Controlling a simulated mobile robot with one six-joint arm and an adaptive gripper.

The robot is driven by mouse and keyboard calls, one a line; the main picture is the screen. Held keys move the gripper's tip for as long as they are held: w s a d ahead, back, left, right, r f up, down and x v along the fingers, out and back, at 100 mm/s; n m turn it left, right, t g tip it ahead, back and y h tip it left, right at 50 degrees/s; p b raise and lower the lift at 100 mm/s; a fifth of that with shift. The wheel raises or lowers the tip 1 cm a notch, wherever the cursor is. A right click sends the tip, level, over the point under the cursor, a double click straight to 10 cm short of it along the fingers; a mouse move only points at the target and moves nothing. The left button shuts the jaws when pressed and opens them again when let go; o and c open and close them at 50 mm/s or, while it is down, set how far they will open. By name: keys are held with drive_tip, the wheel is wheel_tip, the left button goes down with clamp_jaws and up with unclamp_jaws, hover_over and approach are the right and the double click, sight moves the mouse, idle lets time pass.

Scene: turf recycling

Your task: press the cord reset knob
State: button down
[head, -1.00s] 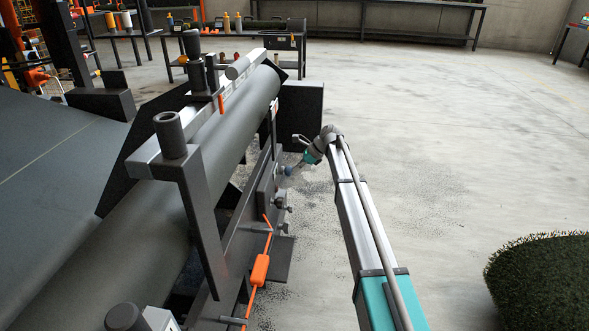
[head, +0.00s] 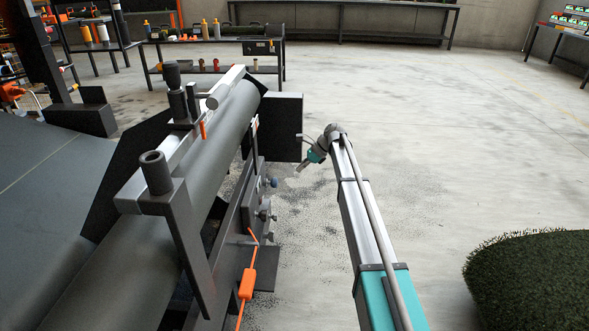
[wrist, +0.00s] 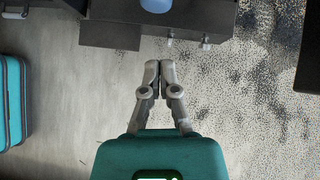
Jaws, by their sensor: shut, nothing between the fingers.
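A blue round knob (head: 273,182) sticks out from the right side of the long dark machine. Part of it also shows at the top edge of the wrist view (wrist: 156,5). An orange cord (head: 252,236) runs along the same side, with an orange block (head: 247,285) on it. My gripper (head: 298,171) is to the right of the knob with a small gap of bare floor between them in the head view. In the wrist view the two grey fingers (wrist: 160,64) are shut together and empty, pointing toward the machine's side and apart from the knob.
Grey metal fittings (head: 265,210) stick out below the blue knob. A dark box (head: 284,126) stands at the machine's far end. A roll of turf (head: 530,275) lies at the right. The concrete floor beyond my arm is open.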

drive_tip(key=shift+p+v, duration=1)
drive_tip(key=shift+v, duration=0.65)
drive_tip(key=s+d+f+n+h, duration=0.1)
drive_tip(key=s+d+n+h, duration=0.35)
drive_tip(key=s, duration=1.05)
drive_tip(key=s+d+f+n+t+h, duration=0.15)
drive_tip(key=s+d+n, duration=0.5)
drive_tip(key=s, duration=0.75)
drive_tip(key=s+d+f+n+h, duration=0.15)
drive_tip(key=s+d+n, duration=0.4)
drive_tip(key=s, duration=0.95)
wheel_tip(320, 180, up, 36)
drive_tip(key=p, duration=3.6)
drive_tip(key=shift+w+d+h+p, duration=0.3)
drive_tip(key=shift+d+h+p, duration=0.05)
drive_tip(key=shift+h, duration=0.1)
